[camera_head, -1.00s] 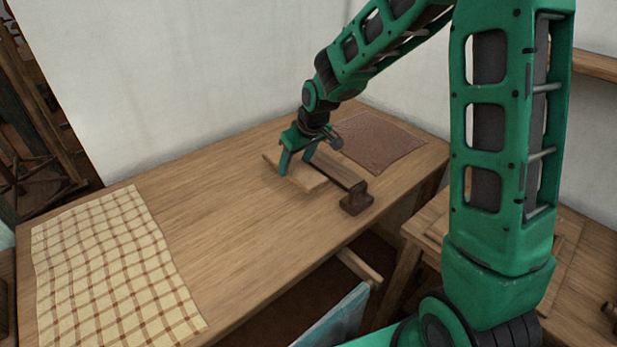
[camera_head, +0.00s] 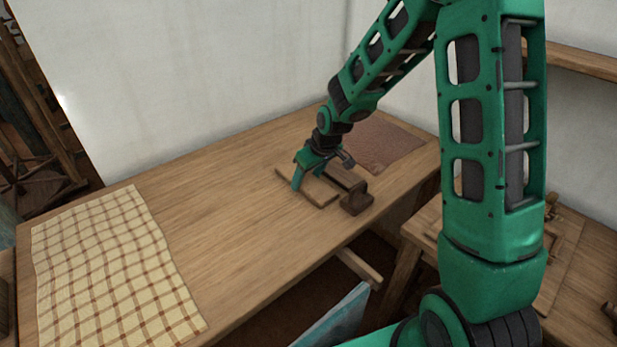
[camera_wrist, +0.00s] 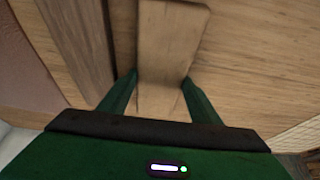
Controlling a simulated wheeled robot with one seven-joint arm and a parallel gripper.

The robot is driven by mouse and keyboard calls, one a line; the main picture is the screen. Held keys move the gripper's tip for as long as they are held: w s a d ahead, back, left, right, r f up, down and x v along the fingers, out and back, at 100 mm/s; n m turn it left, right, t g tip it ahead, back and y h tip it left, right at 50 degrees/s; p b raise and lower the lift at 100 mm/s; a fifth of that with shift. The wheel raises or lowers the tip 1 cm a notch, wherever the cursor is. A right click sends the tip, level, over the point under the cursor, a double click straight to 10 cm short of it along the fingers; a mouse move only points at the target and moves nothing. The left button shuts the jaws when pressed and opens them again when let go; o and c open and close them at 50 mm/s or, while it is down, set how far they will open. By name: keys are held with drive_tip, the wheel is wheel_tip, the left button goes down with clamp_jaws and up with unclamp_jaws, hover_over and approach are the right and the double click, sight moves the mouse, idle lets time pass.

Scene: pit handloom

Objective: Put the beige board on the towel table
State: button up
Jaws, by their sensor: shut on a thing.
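The beige board (camera_head: 319,194) is a flat, plain piece of wood at the far part of the long wooden table (camera_head: 225,220). My gripper (camera_head: 309,177) is shut on the board from above, one finger at each long side. In the wrist view the board (camera_wrist: 170,45) runs up between the two green fingers (camera_wrist: 157,92). The board is at or just above the tabletop; I cannot tell whether it touches. A yellow checked towel (camera_head: 110,265) lies flat on the same table, at the near left.
A dark brown wooden tool (camera_head: 356,200) with a raised block end lies close to the right of the board. A reddish-brown cloth (camera_head: 378,146) lies at the far right. The tabletop between towel and board is clear. A lower wooden table stands at the right.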

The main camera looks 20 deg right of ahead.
drive_tip(key=o, duration=1.2)
drive_tip(key=v, duration=1.2)
drive_tip(key=s+d+r+m+g+h, duration=0.1)
drive_tip(key=s+d+r+m, duration=0.15)
drive_tip(key=s+d, duration=0.45)
drive_tip(key=s+d+r+m+g+h, duration=0.1)
drive_tip(key=s+d+m, duration=0.3)
drive_tip(key=s, duration=0.5)
drive_tip(key=s+d+m, duration=0.1)
drive_tip(key=s, duration=0.5)
drive_tip(key=s+d+m+g, duration=0.1)
drive_tip(key=s+d+m, duration=0.1)
drive_tip(key=s, duration=0.4)
drive_tip(key=s+d+r+m+g, duration=0.1)
drive_tip(key=s+d, duration=0.1)
drive_tip(key=s, duration=0.4)
drive_tip(key=shift+s+d, duration=0.1)
drive_tip(key=shift+s, duration=0.05)
